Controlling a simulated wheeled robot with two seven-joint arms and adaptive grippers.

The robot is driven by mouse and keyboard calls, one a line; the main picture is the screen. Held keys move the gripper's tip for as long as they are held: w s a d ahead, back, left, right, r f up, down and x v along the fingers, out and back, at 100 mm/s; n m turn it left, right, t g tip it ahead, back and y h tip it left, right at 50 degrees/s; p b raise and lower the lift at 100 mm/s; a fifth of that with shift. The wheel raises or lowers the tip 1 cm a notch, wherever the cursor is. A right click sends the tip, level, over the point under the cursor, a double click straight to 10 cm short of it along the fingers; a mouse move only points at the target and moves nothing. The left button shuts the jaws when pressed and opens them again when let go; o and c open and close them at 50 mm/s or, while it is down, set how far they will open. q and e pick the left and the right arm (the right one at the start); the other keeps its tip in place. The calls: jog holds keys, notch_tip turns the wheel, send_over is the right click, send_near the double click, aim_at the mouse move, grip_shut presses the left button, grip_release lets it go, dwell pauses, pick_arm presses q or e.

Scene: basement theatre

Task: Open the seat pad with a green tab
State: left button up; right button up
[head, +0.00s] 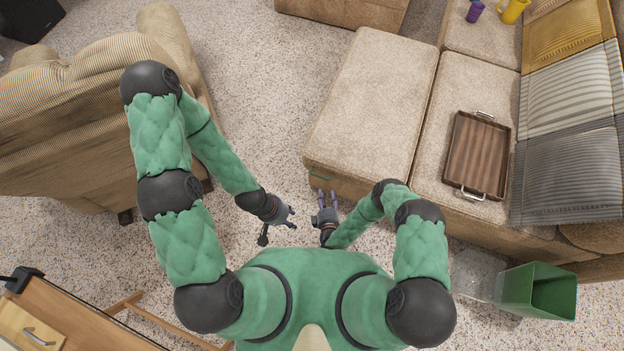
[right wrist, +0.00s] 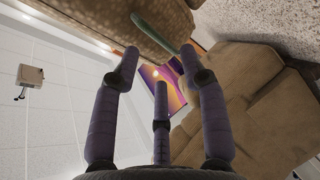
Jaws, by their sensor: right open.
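The beige seat pad (head: 372,105) is the chaise part of the sofa, ahead of me, and it lies flat and closed. A thin green tab (head: 321,176) sits on its near edge at the left corner. In the right wrist view the green tab (right wrist: 153,32) hangs just beyond the fingertips. My right gripper (head: 327,192) is open, with its fingers pointing at the pad's near edge close to the tab. Its open fingers also show in the right wrist view (right wrist: 160,70), with nothing between them. My left gripper (head: 292,216) is open and empty over the carpet, left of the right one.
A brown tray (head: 479,158) lies on the sofa seat to the right. A purple cup (head: 475,11) and a yellow mug (head: 514,10) stand farther back. A green bin (head: 540,290) is at lower right. An armchair (head: 70,110) stands left, with open carpet between.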

aim_at(320, 177)
jog(key=shift+n+t, duration=0.8)
jog(key=w+b, duration=0.1)
jog(key=w, duration=0.1)
jog(key=w+a+f+b, duration=0.1)
jog(key=w, duration=0.2)
jog(key=w+a+b, duration=0.1)
jog(key=w, duration=0.1)
jog(key=shift+w+a+f, duration=0.2)
jog(key=shift+w+a, duration=0.05)
jog(key=shift+w, duration=0.05)
pick_arm(q)
jog(key=shift+s+a+f, duration=0.1)
jog(key=shift+a+f, duration=0.15)
jog(key=shift+f, duration=0.55)
jog(key=shift+s+a+f, duration=0.1)
jog(key=shift+a+f, duration=0.1)
jog(key=shift+f, duration=0.6)
pick_arm(e)
jog(key=shift+w, duration=0.6)
grip_shut()
